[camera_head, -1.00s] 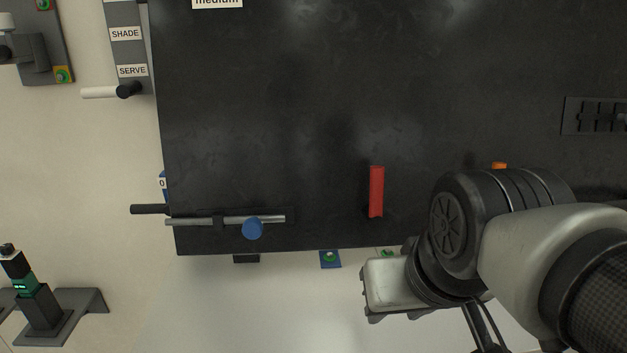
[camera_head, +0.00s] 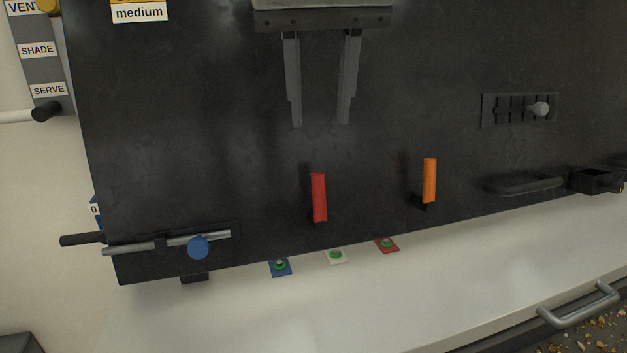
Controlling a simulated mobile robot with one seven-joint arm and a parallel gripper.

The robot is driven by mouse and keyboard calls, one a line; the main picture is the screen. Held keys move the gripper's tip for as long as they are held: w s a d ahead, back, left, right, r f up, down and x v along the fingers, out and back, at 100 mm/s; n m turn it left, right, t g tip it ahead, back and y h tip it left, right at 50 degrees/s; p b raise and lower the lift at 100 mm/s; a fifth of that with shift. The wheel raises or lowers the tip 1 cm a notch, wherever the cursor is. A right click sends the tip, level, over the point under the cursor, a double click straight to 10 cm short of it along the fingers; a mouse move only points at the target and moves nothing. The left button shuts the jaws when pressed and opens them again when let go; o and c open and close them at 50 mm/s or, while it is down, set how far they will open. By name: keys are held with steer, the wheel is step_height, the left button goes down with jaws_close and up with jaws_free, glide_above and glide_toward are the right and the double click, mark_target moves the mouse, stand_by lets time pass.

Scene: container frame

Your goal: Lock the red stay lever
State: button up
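The red stay lever (camera_head: 319,197) is a short red handle low on the black panel.
An orange lever (camera_head: 429,181) stands to the right of the red one. A sliding bolt with a blue knob (camera_head: 198,247) is at lower left. A slotted latch (camera_head: 519,109) and a dark handle (camera_head: 524,185) are at right. Blue, white and red button plates (camera_head: 387,245) line the lower edge.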

mark_target(319, 179)
steer(key=b+x, duration=0.1)
steer(key=x, duration=1.5)
steer(key=shift+f, duration=0.3)
steer(key=shift+c, duration=0.2)
jaws_close()
